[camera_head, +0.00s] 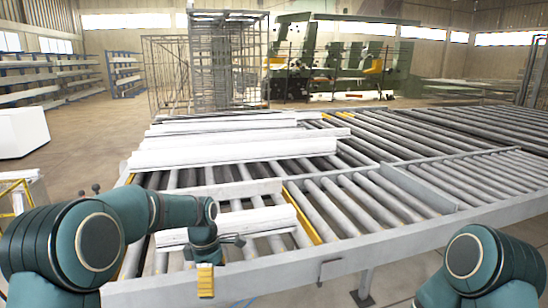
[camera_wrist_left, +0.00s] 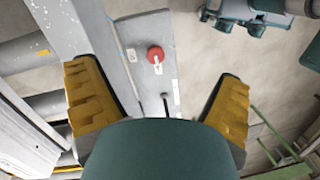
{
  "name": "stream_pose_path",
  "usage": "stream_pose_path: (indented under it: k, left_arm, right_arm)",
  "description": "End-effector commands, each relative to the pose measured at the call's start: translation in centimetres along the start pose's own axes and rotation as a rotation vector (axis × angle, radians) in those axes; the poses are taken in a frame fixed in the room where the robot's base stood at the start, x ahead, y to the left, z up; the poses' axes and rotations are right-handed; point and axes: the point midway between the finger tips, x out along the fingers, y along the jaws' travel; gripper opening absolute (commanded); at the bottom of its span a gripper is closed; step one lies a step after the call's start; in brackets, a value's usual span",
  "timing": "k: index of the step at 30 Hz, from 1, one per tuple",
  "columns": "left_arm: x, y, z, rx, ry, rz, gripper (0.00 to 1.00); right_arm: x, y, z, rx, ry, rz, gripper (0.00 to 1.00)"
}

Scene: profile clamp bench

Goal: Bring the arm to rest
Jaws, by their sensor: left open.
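My left arm comes in from the left in the head view, and its gripper (camera_head: 206,280) hangs at the front edge of the roller conveyor. In the left wrist view the two yellow-padded fingers of my left gripper (camera_wrist_left: 158,100) stand wide apart with nothing between them. Below them lie a grey metal beam and a panel with a red button (camera_wrist_left: 155,54). My right arm shows only as a rounded teal joint at the lower right of the head view. My right gripper is out of view.
The roller conveyor (camera_head: 350,205) fills the middle. Several long white profiles (camera_head: 235,147) lie across it, and a shorter one (camera_head: 240,222) lies just behind my left gripper. A wire cage rack (camera_head: 228,62) and green machines stand behind.

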Motion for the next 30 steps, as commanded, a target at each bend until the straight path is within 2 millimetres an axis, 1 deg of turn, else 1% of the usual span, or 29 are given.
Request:
stream_pose_path:
  k: [1, 2, 3, 5, 6, 8, 9, 11, 12, 14, 15, 18, 22, 25, 27, 30]
  left_arm:
    - [3.0, -0.5, 0.0, 0.068, -0.018, -0.002, 0.94]
    - [4.6, -0.8, 0.1, 0.117, -0.029, 0.006, 0.94]
    - [6.7, -1.2, 0.2, 0.185, -0.043, 0.018, 0.94]
    - [10.0, -2.1, 0.3, 0.293, -0.065, 0.040, 0.94]
    - [12.3, -2.9, 0.5, 0.369, -0.079, 0.056, 0.94]
    - [15.7, -4.3, 0.8, 0.485, -0.097, 0.087, 0.94]
    - [17.8, -5.3, 1.0, 0.563, -0.106, 0.109, 0.94]
    - [20.7, -7.1, 1.3, 0.676, -0.116, 0.144, 0.94]
    - [22.5, -8.4, 1.5, 0.750, -0.118, 0.169, 0.94]
    - [24.9, -10.4, 1.8, 0.860, -0.116, 0.206, 0.94]
    - [26.3, -11.8, 1.9, 0.928, -0.112, 0.230, 0.94]
    - [29.0, -15.3, 2.4, 1.090, -0.088, 0.286, 0.94]
    - [30.8, -18.8, 2.7, 1.249, -0.047, 0.338, 0.94]
    - [31.4, -20.5, 2.8, 1.327, -0.019, 0.361, 0.94]
    - [31.5, -21.1, 2.9, 1.357, -0.006, 0.370, 0.94]
    - [31.5, -21.3, 2.9, 1.373, 0.002, 0.376, 0.94]
  right_arm:
    - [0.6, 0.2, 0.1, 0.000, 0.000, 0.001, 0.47]
    - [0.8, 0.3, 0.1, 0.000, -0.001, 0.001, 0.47]
    - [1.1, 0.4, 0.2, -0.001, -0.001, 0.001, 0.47]
    - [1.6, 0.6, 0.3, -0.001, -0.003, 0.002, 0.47]
    - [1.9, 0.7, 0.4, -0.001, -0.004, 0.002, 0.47]
    - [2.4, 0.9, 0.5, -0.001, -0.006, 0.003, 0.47]
    - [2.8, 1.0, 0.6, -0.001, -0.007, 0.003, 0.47]
    - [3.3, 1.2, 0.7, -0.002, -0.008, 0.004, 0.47]
    - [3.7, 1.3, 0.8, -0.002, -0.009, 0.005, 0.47]
    - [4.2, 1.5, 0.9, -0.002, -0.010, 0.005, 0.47]
    - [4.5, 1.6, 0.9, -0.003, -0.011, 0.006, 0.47]
    - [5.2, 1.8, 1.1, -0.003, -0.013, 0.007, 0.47]
    - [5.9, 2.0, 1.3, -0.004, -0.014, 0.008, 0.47]
    - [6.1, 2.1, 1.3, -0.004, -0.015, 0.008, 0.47]
    - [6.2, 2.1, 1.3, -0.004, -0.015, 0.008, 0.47]
    - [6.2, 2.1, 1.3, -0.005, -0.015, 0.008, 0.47]
